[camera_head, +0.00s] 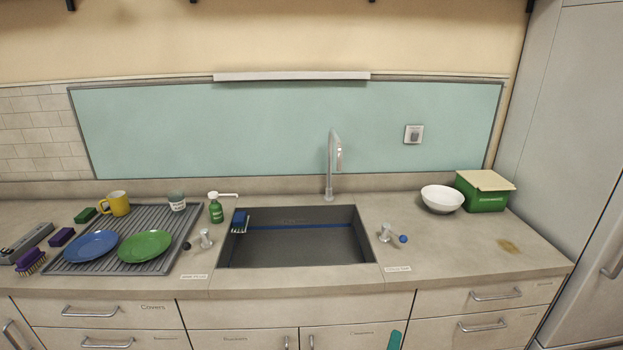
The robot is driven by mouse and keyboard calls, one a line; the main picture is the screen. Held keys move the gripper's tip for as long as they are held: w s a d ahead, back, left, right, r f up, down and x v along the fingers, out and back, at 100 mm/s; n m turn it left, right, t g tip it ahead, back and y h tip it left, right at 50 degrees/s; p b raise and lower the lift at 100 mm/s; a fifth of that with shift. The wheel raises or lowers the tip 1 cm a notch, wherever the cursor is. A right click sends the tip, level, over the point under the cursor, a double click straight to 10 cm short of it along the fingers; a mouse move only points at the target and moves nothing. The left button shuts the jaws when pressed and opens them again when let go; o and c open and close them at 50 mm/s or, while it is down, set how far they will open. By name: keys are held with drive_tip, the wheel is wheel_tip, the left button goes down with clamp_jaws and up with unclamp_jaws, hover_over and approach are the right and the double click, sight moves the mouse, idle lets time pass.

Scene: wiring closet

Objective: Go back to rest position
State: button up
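My gripper and arm are not in view in the head camera. The view shows a kitchen-like counter (470,262) with a dark sink (290,248) in its middle. A tall metal faucet (330,165) stands behind the sink. A blue brush (240,222) sits at the sink's left rim.
A grey drain rack (80,266) at left holds a blue plate (91,246), a green plate (145,246), a yellow mug (116,203) and a cup (177,202). A green soap bottle (215,210) stands beside it. A white bowl (442,198) and green box (485,196) stand at right.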

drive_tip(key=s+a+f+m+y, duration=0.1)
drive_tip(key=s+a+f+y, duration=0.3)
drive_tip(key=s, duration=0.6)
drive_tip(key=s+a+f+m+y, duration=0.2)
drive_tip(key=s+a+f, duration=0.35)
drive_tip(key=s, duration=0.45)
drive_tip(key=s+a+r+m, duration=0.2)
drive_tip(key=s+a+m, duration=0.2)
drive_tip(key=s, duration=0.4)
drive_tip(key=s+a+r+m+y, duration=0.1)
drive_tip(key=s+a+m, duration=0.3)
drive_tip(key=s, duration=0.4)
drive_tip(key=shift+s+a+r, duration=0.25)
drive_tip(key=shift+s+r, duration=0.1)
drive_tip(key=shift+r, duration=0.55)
